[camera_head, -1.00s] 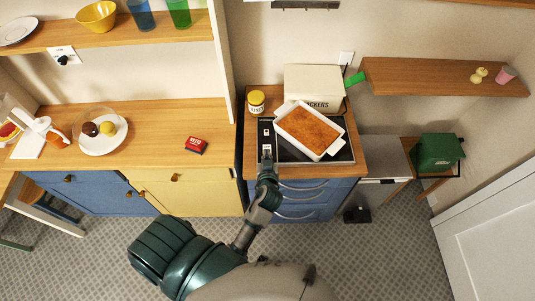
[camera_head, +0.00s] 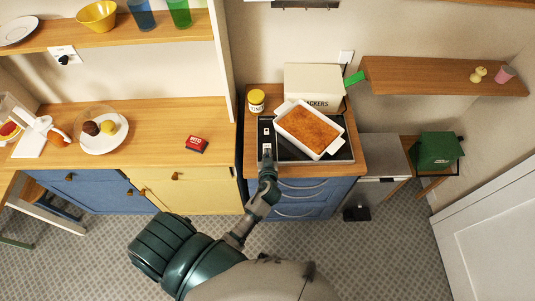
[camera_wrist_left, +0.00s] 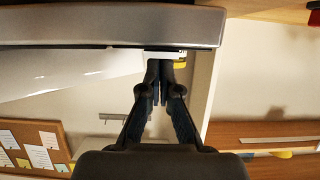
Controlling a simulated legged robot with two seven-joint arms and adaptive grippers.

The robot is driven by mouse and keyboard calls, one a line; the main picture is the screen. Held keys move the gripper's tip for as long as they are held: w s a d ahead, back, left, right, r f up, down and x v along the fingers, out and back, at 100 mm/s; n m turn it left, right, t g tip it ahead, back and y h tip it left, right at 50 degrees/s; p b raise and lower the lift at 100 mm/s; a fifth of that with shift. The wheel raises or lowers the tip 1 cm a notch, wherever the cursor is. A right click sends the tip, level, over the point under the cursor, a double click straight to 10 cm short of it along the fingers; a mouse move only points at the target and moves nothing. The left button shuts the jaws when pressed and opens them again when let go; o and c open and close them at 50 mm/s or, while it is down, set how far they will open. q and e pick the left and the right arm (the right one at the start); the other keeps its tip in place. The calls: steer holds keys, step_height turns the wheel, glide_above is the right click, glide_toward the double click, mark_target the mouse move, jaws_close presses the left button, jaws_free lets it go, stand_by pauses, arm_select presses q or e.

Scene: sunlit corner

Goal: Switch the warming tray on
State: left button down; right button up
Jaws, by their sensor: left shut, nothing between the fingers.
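The warming tray (camera_head: 286,154) is a flat black plate with a metal rim on the wooden top of the blue drawer unit. A white baking dish (camera_head: 308,130) with browned food sits on it. Small white control parts (camera_head: 266,131) line its left side; their on or off state is too small to read. My left gripper (camera_head: 267,158) is shut and empty at the tray's front left corner, by the lower control. In the left wrist view the shut fingertips (camera_wrist_left: 160,66) are close to a small white part (camera_wrist_left: 164,54) under a grey edge; I cannot tell whether they touch. My right gripper is out of view.
A yellow-lidded jar (camera_head: 256,101) and a cream crackers box (camera_head: 313,85) stand behind the tray. A green tab (camera_head: 354,79) sticks out by the wall shelf (camera_head: 430,79).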

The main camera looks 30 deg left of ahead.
arm_select(q)
steer(key=f+b, duration=0.1)
steer(key=b, duration=0.2)
steer(key=shift+s+f+t, duration=0.1)
steer(key=shift+f+t, duration=0.2)
steer(key=shift+r+p, duration=0.4)
steer(key=shift+r, duration=0.05)
steer(key=shift+d+r, duration=0.1)
steer(key=shift+r+p, duration=0.7)
steer(key=shift+r, duration=0.05)
